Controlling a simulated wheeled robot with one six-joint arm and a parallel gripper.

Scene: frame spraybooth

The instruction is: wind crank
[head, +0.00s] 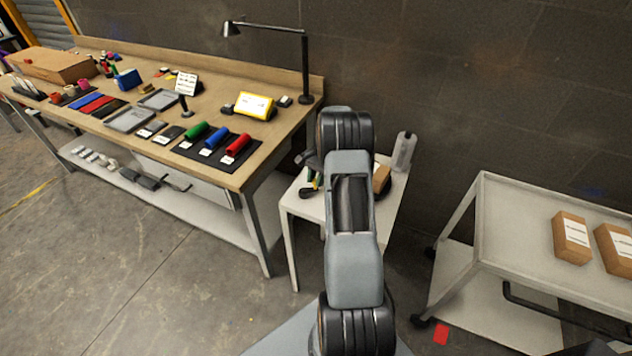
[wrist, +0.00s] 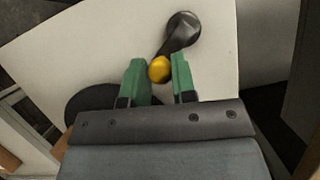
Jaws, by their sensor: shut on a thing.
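The crank shows in the wrist view as a dark arm (wrist: 180,32) with a rounded end at the top and a yellow knob (wrist: 159,69) at its lower end. My gripper (wrist: 159,78) has green fingers, one on each side of the yellow knob, and is shut on it. The crank is over a small white table (wrist: 70,50), which also shows in the head view (head: 300,205). In the head view my arm hides most of the crank and gripper.
A long workbench (head: 240,178) with a lamp (head: 304,70) is at left. A trolley (head: 490,210) with brown boxes (head: 572,238) is at right. Dark wall behind.

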